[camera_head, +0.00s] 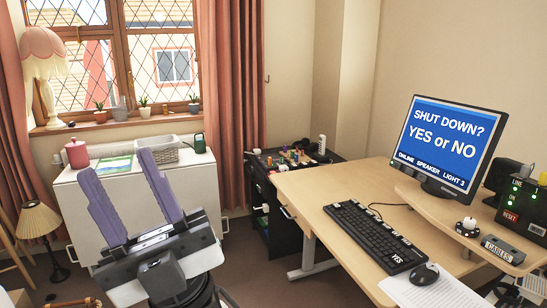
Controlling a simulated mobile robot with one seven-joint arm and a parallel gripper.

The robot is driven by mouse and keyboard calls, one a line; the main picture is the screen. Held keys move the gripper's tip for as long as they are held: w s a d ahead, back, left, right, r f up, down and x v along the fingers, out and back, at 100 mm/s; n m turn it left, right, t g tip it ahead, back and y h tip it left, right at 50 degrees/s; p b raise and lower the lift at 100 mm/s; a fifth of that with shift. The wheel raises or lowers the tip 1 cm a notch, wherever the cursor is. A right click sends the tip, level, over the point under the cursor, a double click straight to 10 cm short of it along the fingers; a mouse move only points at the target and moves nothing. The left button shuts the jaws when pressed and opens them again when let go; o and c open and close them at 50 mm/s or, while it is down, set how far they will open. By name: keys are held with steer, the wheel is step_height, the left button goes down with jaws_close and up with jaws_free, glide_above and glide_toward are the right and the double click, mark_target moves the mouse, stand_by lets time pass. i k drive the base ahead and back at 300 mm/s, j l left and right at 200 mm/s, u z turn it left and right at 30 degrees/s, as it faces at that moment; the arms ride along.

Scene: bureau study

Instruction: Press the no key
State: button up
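A black keyboard (374,236) lies on the wooden desk. A white YES label marks its near end (397,258); I cannot make out a key marked NO. The monitor (445,145) behind it reads "SHUT DOWN? YES or NO" on blue, with "ONLINE SPEAKER LIGHT 3" below. My gripper (117,166) is at the left front, well left of the keyboard and apart from the desk. Its two purple fingers point up and stand wide apart, with nothing between them.
A black box with a red RESET label (520,212) stands right. A dark cabinet (272,220) stands behind. Floor shows between gripper and desk.

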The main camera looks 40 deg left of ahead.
mark_target(336, 205)
steer(key=i+j+u, duration=0.3)
steer(key=i+j, duration=0.15)
steer(key=i+j+u, duration=0.3)
steer(key=i, duration=0.2)
steer(key=i+j+u, duration=0.25)
steer(key=i, duration=0.25)
steer(key=z, duration=1.05)
